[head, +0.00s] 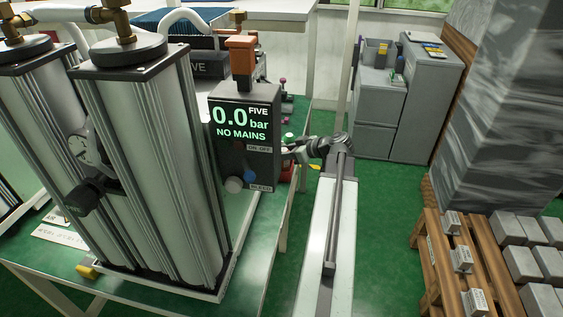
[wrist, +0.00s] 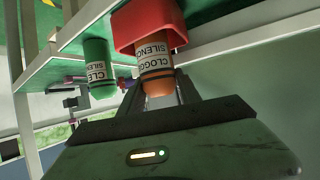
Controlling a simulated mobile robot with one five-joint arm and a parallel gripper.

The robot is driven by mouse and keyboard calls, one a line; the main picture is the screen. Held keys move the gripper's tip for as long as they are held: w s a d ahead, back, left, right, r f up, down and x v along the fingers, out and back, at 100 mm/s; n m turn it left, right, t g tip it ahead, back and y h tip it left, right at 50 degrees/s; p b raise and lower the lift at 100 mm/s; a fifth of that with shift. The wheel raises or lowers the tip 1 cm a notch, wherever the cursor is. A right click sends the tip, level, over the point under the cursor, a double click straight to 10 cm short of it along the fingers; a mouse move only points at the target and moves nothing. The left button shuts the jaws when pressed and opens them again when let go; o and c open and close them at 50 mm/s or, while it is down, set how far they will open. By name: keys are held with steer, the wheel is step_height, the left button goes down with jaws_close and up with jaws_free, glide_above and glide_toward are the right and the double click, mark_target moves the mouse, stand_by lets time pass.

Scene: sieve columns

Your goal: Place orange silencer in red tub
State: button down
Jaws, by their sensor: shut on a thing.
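The orange silencer (wrist: 158,84) has a white label reading "CLOGGED SILENCER". In the wrist view it is between the fingers of my gripper (wrist: 160,92), which is shut on it. Its labelled end overlaps the opening of the red tub (wrist: 124,28); I cannot tell how deep it is inside or whether it touches. In the head view my gripper (head: 297,152) is just right of the grey display box, with a bit of the red tub (head: 287,172) showing below it. The orange silencer cannot be made out there.
A green silencer (wrist: 98,68) with a similar label is beside the tub. The display box (head: 243,135) reads "0.0 bar NO MAINS". Tall metal columns (head: 155,150) stand on the green table (head: 130,300). A pallet (head: 445,265) with grey blocks is at right.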

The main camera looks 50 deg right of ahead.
steer(key=shift+a+f, duration=0.15)
steer(key=shift+f, duration=0.2)
steer(key=c, duration=0.8)
jaws_free()
steer(key=shift+c, duration=0.2)
steer(key=shift+r, duration=0.1)
steer(key=shift+r+p, duration=0.3)
steer(key=shift+p, duration=0.15)
steer(key=p+v, duration=0.5)
steer(key=v, duration=0.6)
steer(key=shift+s, duration=0.45)
